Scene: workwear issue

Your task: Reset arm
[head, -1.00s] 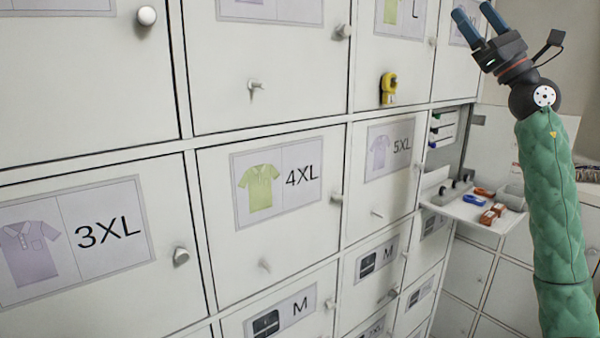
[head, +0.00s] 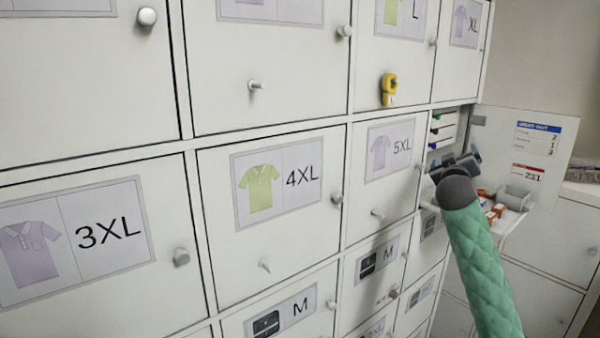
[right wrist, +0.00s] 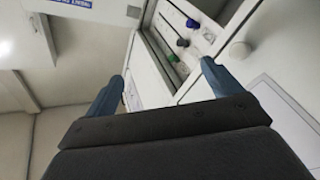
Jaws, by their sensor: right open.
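My right arm comes in from the lower right of the head view with its green padded sleeve. Its wrist hides most of my right gripper (head: 462,160), which is in front of the open compartment at the right. In the right wrist view the right gripper (right wrist: 160,75) has its two blue fingers wide apart with nothing between them. Beyond the fingertips are several dark rods with green, blue and grey ends (right wrist: 182,42) in a white compartment. My left gripper is not in view.
White locker doors with shirt labels, such as the 4XL door (head: 310,225), fill the left and middle. A yellow object (head: 389,88) hangs on one door. A shelf (head: 510,222) with small orange items and a grey roll (head: 514,197) juts out at the right, near my arm.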

